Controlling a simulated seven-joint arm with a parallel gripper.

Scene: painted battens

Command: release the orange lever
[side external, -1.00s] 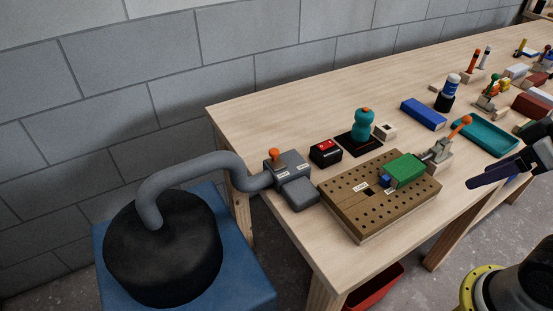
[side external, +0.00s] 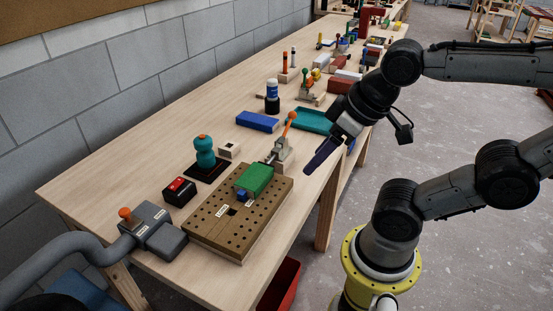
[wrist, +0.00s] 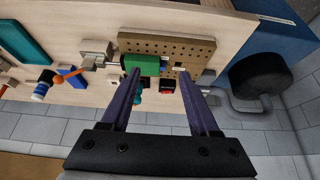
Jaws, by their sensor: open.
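The orange lever (side external: 290,118) is the handle of a metal toggle clamp (side external: 284,152) at the far end of a brown perforated board (side external: 215,225). It stands up at a tilt. A green block (side external: 255,179) lies on the board in front of the clamp. My gripper (side external: 321,156) is open and empty, to the right of the clamp near the table edge, apart from the lever. In the wrist view, the two purple fingers of my gripper (wrist: 159,80) are spread, and the orange lever (wrist: 72,73) shows left of them.
A small blue block (side external: 242,195) sits beside the green one. A teal tray (side external: 312,120) and a blue block (side external: 257,121) lie beyond the clamp. A teal knobbed piece (side external: 204,152), a red-topped box (side external: 180,190) and a grey box with an orange knob (side external: 126,214) stand nearby.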

